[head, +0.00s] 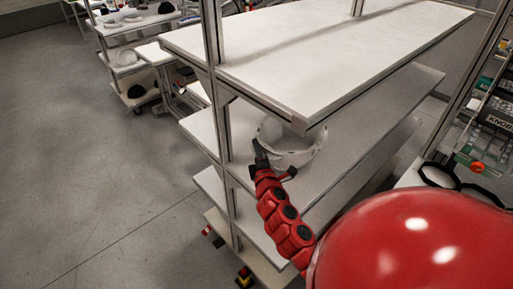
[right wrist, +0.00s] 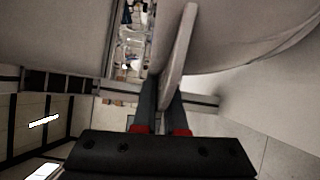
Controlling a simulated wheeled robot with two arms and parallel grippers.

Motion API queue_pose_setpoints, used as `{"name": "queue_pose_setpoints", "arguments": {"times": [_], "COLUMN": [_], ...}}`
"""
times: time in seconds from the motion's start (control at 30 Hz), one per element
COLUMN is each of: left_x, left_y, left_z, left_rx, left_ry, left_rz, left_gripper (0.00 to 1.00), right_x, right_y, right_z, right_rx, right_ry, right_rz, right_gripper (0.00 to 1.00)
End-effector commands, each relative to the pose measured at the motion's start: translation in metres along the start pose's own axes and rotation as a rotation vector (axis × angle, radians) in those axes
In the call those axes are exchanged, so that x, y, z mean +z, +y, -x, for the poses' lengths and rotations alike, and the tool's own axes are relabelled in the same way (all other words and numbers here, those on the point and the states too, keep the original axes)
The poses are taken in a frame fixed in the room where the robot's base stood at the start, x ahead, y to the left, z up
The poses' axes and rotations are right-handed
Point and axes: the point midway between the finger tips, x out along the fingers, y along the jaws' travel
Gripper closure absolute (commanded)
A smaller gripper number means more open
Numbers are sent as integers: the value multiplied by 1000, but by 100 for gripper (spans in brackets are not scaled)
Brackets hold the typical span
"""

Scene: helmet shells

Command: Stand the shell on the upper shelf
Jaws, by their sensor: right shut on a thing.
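A white, bowl-like helmet shell (head: 292,142) is at the front edge of the rack, between the top board (head: 330,60) and the board below it (head: 375,110). My right gripper (head: 273,163) is shut on the shell's rim at its near side. In the right wrist view the shell (right wrist: 178,60) shows as a pale, thin edge between the two dark fingers (right wrist: 162,105). I cannot tell whether the shell touches the board under it. The top board hides part of its upper side. My left gripper is not in view.
The rack's metal post (head: 222,120) stands just left of my right gripper. The visible boards look bare apart from the shell. Lower boards (head: 225,190) lie beneath. A cart with white and black shells (head: 128,58) stands at the back left. Bins (head: 500,110) are at the right.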

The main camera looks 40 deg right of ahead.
Motion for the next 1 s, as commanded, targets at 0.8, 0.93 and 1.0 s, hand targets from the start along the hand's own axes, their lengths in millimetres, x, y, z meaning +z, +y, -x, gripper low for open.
{"name": "queue_pose_setpoints", "arguments": {"times": [0.8,0.93,1.0], "left_x": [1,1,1], "left_y": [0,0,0], "left_z": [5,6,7], "left_rx": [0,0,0], "left_ry": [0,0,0], "left_rz": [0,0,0], "left_gripper": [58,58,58], "right_x": [0,0,0], "right_y": [-5,-5,-6], "right_z": [5,21,35], "right_rx": [-1,1,-3], "right_ry": [0,1,-1], "right_rz": [0,0,-1], "right_gripper": [56,56,56]}}
